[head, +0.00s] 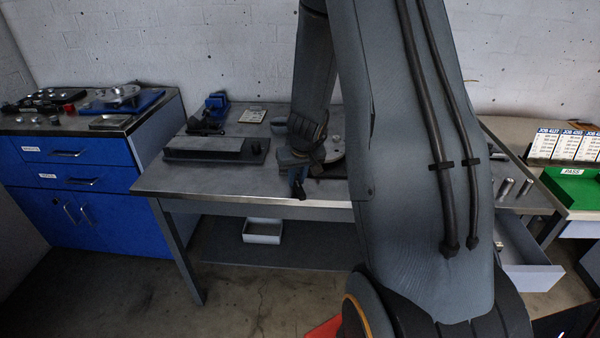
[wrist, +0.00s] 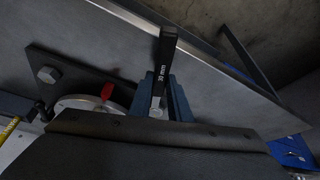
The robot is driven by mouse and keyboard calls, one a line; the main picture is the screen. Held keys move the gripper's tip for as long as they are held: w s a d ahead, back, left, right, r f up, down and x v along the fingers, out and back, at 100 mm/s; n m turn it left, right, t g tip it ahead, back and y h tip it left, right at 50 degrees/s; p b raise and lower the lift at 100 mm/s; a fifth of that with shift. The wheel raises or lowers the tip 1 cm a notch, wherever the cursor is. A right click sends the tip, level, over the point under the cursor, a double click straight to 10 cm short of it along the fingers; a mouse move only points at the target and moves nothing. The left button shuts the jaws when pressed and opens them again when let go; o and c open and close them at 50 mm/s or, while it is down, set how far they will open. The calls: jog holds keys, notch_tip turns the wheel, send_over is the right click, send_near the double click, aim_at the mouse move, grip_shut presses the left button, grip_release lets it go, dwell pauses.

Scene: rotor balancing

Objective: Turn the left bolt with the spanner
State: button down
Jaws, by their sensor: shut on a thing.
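My gripper (head: 298,174) is low over the front part of the bench, left of the round disc (head: 335,152). In the wrist view its blue-grey fingers (wrist: 165,98) are shut on the spanner (wrist: 167,62), a dark bar with a white size label ending in "mm". The spanner's dark end (head: 299,190) shows below the gripper near the bench's front edge. A hex-headed bolt (wrist: 48,75) sits on a dark plate (wrist: 75,72) in the wrist view, apart from the spanner's visible part. I cannot tell whether it is the left bolt. The spanner's working end is hidden.
A red piece (wrist: 107,91) stands by the disc's rim. A grey block on a dark base (head: 215,148), a blue vise-like tool (head: 212,110) and a clipboard (head: 253,115) lie left on the bench (head: 170,182). An open drawer (head: 525,262) juts out at right.

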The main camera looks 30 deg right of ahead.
jog(key=shift+w+a+r+m+p, duration=0.1)
jog(key=shift+a+r+m+p, duration=0.2)
jog(key=shift+p, duration=1.15)
jog(key=shift+a+f+p, duration=0.1)
jog(key=shift+a+p, duration=0.15)
jog(key=shift+p, duration=0.45)
jog(key=shift+w+a+f+m+h+p, duration=0.1)
jog(key=shift+a+f+m+h+p, duration=0.2)
jog(key=shift+p, duration=0.35)
jog(key=shift+r+p, duration=0.3)
jog(key=shift+p, duration=0.75)
jog(key=m+p, duration=0.1)
jog(key=p, duration=0.3)
jog(key=shift+w+a, duration=0.25)
jog(key=shift+a, duration=0.1)
jog(key=shift+w+a+f+m+h+p, duration=0.15)
jog(key=shift+w+a+m+h+p, duration=0.3)
jog(key=shift+a+m, duration=0.55)
jog(key=shift+w+d, duration=0.1)
